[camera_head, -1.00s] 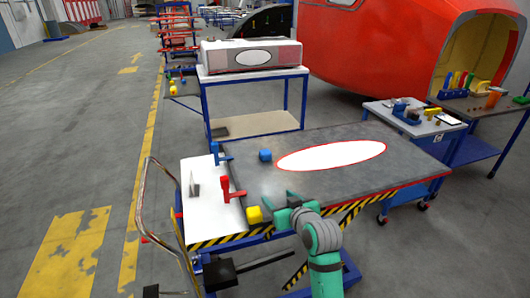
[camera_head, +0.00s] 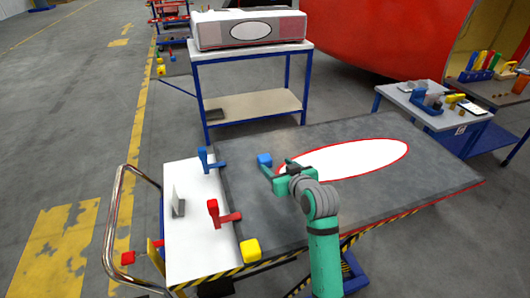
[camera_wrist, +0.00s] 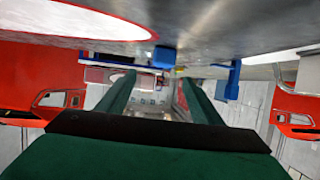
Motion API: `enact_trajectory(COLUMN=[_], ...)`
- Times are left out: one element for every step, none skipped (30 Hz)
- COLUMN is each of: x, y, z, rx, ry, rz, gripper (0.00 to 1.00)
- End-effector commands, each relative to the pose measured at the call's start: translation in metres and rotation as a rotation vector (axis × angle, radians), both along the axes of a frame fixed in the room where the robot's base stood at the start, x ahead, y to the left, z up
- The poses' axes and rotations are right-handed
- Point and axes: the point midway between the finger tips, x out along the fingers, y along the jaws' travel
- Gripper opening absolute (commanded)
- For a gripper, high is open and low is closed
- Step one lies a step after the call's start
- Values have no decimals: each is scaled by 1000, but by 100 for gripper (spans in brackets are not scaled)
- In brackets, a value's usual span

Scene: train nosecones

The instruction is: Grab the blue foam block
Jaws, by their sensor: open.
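The blue foam block (camera_head: 264,160) stands on the grey table top (camera_head: 240,190), near its left side and left of the white oval. In the wrist view the scene is upside down; there the block (camera_wrist: 163,57) hangs from the table surface, beyond the fingertips and closer to the right-hand finger. My gripper (camera_head: 275,167) is over the table, just on the near right side of the block. Its green fingers (camera_wrist: 158,78) are spread and empty. I cannot tell the exact gap to the block.
A blue clamp (camera_head: 209,160) and a red clamp (camera_head: 221,213) are at the table's left edge. A yellow block (camera_head: 250,250) sits at the near left corner. The table's right part is clear.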

Motion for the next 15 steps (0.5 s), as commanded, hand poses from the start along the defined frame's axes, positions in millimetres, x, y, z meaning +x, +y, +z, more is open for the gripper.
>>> enact_trajectory(x=[2,4,9,12,16,22,25,29,34,37,40,43,45,46,47], y=[1,2,5,7,9,11,13,14,16,18,19,20,21,21,22], z=[-1,-2,-4,-5,-7,-10,-12,-13,-15,-16,-18,-19,-20,-21,-21], rx=[0,-1,-1,-1,-2,-2,-2,-2,-2,-2,-1,-1,-1,-1,0], ry=[1,1,1,2,1,1,1,1,0,0,2,1,1,1,1], rz=[1,1,3,4,5,5,5,5,5,5,4,4,4,4,3], gripper=[59,59,59,59,59,59,59,59,59,59,59,59,59,59,59])
